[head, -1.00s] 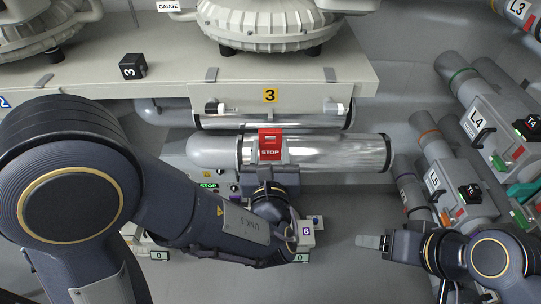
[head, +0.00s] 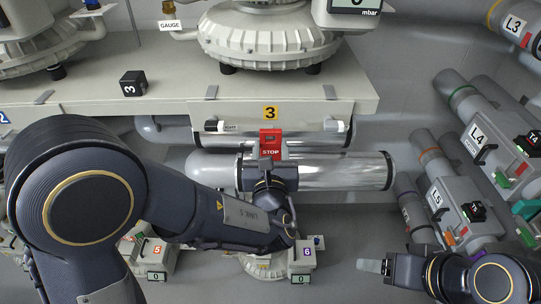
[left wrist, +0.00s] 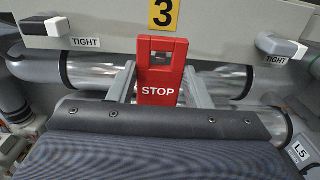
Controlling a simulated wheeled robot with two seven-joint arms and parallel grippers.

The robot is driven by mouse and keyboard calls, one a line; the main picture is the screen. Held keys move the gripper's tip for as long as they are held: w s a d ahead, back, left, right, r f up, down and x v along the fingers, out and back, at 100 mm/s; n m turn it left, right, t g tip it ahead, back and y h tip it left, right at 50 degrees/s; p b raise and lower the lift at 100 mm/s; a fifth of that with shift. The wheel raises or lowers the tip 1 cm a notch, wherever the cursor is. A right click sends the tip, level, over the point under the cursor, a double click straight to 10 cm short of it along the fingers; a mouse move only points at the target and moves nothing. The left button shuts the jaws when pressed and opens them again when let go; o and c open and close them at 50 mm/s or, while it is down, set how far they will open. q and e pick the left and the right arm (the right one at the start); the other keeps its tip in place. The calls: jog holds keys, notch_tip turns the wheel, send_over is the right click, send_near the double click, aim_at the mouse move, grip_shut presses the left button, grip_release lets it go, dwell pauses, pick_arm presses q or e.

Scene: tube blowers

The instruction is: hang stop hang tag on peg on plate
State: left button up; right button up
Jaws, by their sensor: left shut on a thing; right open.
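The red STOP hang tag (head: 270,144) is held upright in my left gripper (head: 268,160), in front of the lower part of the beige plate (head: 235,115) marked 3. In the left wrist view the tag (left wrist: 160,90) sits between the two grey fingers of my left gripper (left wrist: 160,75), with a slot near its top. The plate (left wrist: 215,50) lies behind it, under the yellow 3 label. I cannot make out a peg; the tag covers the plate's middle, and contact is unclear. My right gripper (head: 372,266) is open and empty at lower right.
White-ended handles marked TIGHT flank the tag on the left (left wrist: 60,28) and right (left wrist: 280,45). A shiny pipe (head: 335,172) runs below the plate. A black 3 cube (head: 132,83) stands on the shelf (head: 75,90). Grey L4 and L5 units (head: 450,190) stand at right.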

pick_arm(q)
jog(key=shift+w, duration=1.05)
jog(key=shift+w+f+b, duration=0.2)
jog(key=shift+f+b, duration=0.2)
jog(key=shift+b, duration=0.3)
jog(key=o, duration=1)
jog(key=shift+o, duration=0.2)
